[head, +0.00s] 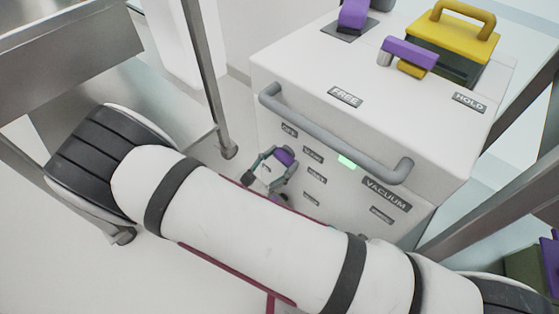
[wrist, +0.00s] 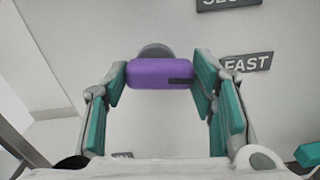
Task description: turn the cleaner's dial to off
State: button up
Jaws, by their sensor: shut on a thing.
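The cleaner (head: 300,88) is a white box-shaped machine with a grey bar handle across its front. Its dial (head: 285,156) is a purple grip on the front face, below the handle; in the wrist view the purple bar (wrist: 160,73) lies level, with a dark mark at its right end and a grey round hub behind it. My gripper (head: 274,164) is at the front face. In the wrist view its teal-padded fingers (wrist: 160,80) are shut on the two ends of the bar. My arm hides the lower part of the cleaner.
Small dark labels surround the dial; one right of it reads FAST (wrist: 246,63). A green light (head: 347,161) glows near the VACUUM label (head: 386,194). Purple levers (head: 410,52) and a yellow handle (head: 462,14) sit on top. A metal cart (head: 160,85) stands left.

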jog(key=shift+n, duration=0.3)
jog(key=n+p, duration=0.3)
jog(key=n, duration=0.1)
jog(key=shift+r, duration=0.15)
jog(key=n+p, duration=0.1)
jog(key=n, duration=0.4)
jog(key=shift+a+n+p, duration=0.1)
jog(key=shift+n+p, duration=0.25)
jog(key=shift+n, duration=0.05)
jog(key=n, duration=0.4)
jog(key=shift+w+n+p, duration=0.1)
jog(key=shift+n+p, duration=0.2)
jog(key=shift+p, duration=0.1)
jog(key=n, duration=0.4)
jog(key=shift+a+n, duration=0.15)
jog(key=shift+n, duration=0.25)
jog(key=o, duration=1.1)
jog(key=shift+o, duration=0.2)
